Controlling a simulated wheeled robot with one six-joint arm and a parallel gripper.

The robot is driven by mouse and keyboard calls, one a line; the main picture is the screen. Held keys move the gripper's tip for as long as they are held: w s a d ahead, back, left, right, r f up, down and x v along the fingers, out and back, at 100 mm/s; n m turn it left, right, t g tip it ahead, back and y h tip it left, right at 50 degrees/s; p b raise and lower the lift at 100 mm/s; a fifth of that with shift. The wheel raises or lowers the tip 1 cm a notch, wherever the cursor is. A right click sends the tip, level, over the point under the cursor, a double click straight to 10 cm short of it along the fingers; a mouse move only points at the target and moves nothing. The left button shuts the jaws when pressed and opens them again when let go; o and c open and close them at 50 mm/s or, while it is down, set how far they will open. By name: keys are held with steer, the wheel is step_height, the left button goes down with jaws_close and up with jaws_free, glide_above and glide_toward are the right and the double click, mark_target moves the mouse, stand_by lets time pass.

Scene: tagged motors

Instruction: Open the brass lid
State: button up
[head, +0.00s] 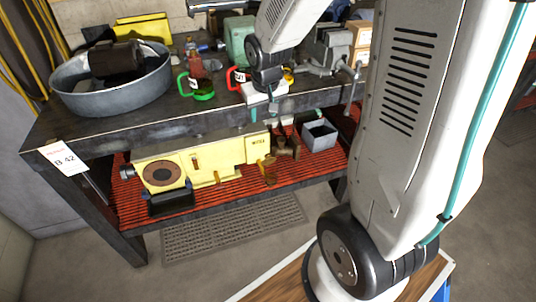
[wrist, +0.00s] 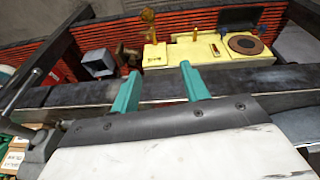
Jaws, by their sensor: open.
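The clearest brass-coloured piece (head: 270,169) stands at the front of the red lower shelf, by the right end of a long yellow housing (head: 225,158). It also shows in the wrist view (wrist: 148,15), small and at the top. I cannot tell for sure whether it is the lid, or whether it is open or shut. A dull brown round disc (head: 162,174) sits on the housing's left part. My gripper (head: 264,114) is at the bench's front edge, above and apart from the housing. Its teal fingers show apart and empty in the wrist view (wrist: 160,71).
The bench top (head: 130,122) overhangs the red shelf (head: 225,198). A grey open box (head: 319,136) and a brown casting (head: 286,147) stand right of the housing.

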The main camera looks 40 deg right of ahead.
steer(key=w+d+f, duration=0.3)
steer(key=f, duration=0.3)
steer(key=w+d+f, duration=0.2)
steer(key=w+f, duration=0.1)
steer(key=f, duration=0.3)
steer(key=m+t, duration=0.1)
glide_toward(268, 155)
steer(key=f, duration=0.1)
steer(key=x, duration=0.8)
steer(key=shift+w+d+f, duration=0.1)
steer(key=shift+w+d, duration=0.1)
steer(key=shift+w, duration=0.15)
jaws_close()
steer(key=shift+a, duration=0.1)
